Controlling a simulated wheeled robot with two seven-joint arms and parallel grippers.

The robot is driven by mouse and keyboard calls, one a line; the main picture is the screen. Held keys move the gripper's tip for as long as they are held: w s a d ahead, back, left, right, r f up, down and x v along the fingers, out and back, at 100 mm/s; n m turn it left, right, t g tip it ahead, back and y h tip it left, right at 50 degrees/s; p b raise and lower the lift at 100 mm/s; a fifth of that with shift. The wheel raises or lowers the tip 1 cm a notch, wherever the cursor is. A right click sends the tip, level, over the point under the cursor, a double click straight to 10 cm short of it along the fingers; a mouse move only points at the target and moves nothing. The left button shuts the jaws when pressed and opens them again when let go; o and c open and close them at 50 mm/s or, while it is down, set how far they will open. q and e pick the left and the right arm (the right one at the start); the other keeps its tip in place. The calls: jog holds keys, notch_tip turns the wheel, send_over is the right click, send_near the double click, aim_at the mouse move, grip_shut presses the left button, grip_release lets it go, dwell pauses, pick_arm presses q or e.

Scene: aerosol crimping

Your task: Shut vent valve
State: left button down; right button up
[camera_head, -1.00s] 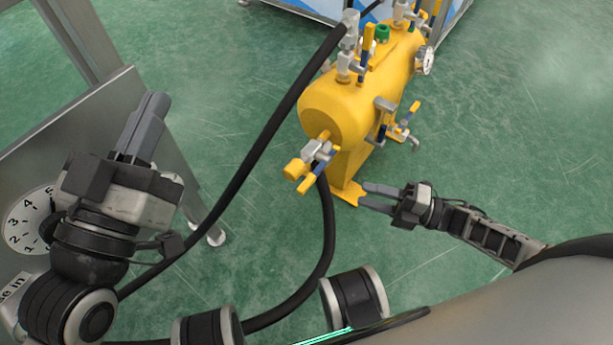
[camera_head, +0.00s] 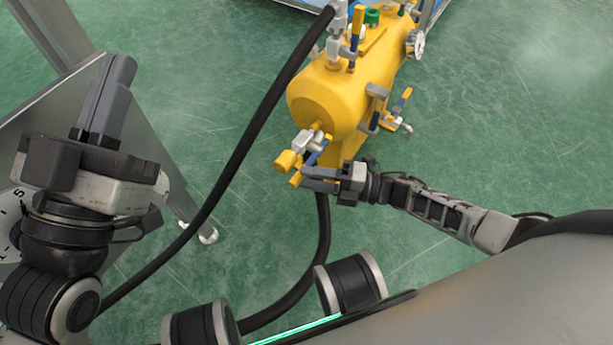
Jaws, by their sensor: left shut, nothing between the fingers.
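A yellow tank (camera_head: 330,100) carries several valves, and I cannot tell by label which one is the vent valve. The valve (camera_head: 307,143) on its near end has a grey body, a yellow outlet and a blue lever with a yellow tip. My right gripper (camera_head: 302,179) is at this lever, its fingers slightly apart and the tips close to the lever's yellow end. I cannot tell whether they touch it. My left gripper (camera_head: 108,95) is shut and empty at the far left, away from the tank, pointing up in the picture.
A black hose (camera_head: 250,135) runs from the tank's top fitting down to the left. Another hose (camera_head: 323,235) hangs below the near end. A grey metal stand (camera_head: 170,165) is at left.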

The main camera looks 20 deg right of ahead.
jog(key=shift+x, duration=0.85)
grip_shut()
jog(key=shift+d, duration=0.1)
